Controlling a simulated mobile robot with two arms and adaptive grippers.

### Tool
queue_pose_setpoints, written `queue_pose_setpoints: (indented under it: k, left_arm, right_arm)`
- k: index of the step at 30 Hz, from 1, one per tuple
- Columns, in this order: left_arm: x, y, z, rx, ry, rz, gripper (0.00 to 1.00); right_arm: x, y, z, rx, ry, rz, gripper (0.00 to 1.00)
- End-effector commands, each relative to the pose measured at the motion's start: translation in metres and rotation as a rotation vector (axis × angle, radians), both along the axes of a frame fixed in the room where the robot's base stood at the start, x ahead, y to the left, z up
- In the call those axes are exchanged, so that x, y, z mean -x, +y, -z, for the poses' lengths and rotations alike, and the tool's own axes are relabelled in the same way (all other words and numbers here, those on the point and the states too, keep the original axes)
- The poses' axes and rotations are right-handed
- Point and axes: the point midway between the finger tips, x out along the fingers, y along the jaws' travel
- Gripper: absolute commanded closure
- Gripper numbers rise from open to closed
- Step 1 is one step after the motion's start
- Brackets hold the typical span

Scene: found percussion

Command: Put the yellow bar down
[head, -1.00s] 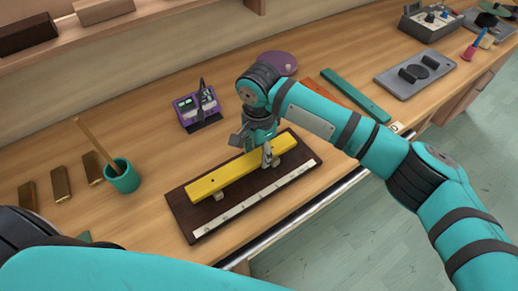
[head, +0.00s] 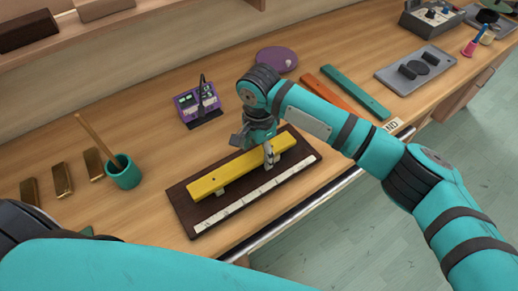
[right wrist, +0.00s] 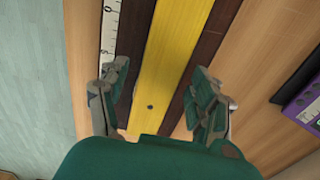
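The yellow bar (head: 228,178) lies lengthwise along the dark board (head: 187,213), above the white ruler strip (head: 240,200). My right gripper (head: 268,157) is over the right part of the bar. In the right wrist view the bar (right wrist: 168,60) runs between the two fingers of the right gripper (right wrist: 160,85). A gap shows between the bar and each finger, so the gripper is open around it. What supports the bar from below is mostly hidden. My left gripper is not in view; only part of my left arm shows at the bottom.
A purple device (head: 199,105) stands behind the board. A teal cup with a stick (head: 123,174) and several brass bars (head: 62,180) are at left. Orange (head: 335,92) and teal (head: 357,93) bars and a grey tray (head: 398,79) lie at right. The bench's front edge is close to the board.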

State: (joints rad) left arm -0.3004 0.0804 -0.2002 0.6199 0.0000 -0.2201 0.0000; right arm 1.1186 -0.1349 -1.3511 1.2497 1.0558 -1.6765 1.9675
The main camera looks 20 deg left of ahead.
Motion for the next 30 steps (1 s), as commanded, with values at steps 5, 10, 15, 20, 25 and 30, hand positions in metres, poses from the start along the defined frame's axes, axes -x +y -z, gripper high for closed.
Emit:
queue_pose_setpoints:
  k: [5, 10, 15, 20, 25, 30]
  left_arm:
    - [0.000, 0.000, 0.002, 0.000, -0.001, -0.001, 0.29]
    - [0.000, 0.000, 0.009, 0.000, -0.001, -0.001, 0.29]
    - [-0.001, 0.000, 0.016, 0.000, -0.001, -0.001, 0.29]
    - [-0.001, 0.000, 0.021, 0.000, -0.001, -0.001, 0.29]
    - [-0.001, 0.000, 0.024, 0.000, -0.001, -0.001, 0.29]
    - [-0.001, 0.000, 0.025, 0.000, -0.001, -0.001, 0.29]
  right_arm:
    - [-0.001, 0.000, -0.002, 0.000, -0.003, 0.000, 0.35]
    - [-0.001, 0.001, -0.024, -0.003, -0.003, 0.000, 0.35]
    - [0.000, 0.001, -0.062, -0.004, -0.003, -0.002, 0.35]
    - [-0.001, 0.001, -0.096, -0.003, -0.003, 0.000, 0.35]
    - [-0.001, 0.001, -0.121, 0.000, -0.001, 0.001, 0.35]
    - [0.000, 0.000, -0.132, 0.000, 0.000, 0.001, 0.35]
